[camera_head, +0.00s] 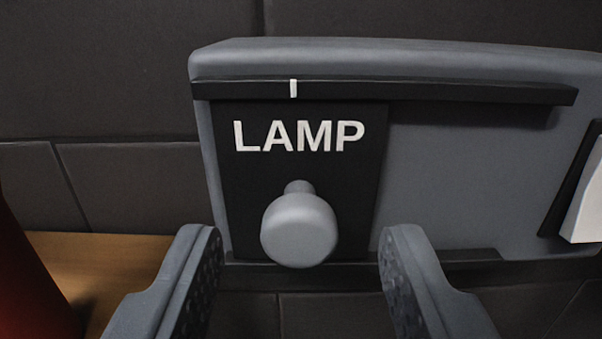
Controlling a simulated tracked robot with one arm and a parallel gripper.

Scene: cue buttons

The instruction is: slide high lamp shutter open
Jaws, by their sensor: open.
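A grey wall panel holds a dark lamp shutter (255,190) marked "LAMP", sitting at the panel's left side. A round grey knob (298,230) sticks out from the shutter's lower middle. The shutter sits between a black upper rail (450,93) with a white mark and a black lower rail (450,256). My gripper (302,245) is open, with one finger to the left of the knob and one to the right. Neither finger appears to touch the knob. What lies behind the shutter is hidden.
The grey panel (460,170) is bare to the right of the shutter. A white piece on a black mount (585,190) is cut off at the right edge. A wooden surface (105,265) and a red object (25,285) are at lower left. Dark tiles cover the wall.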

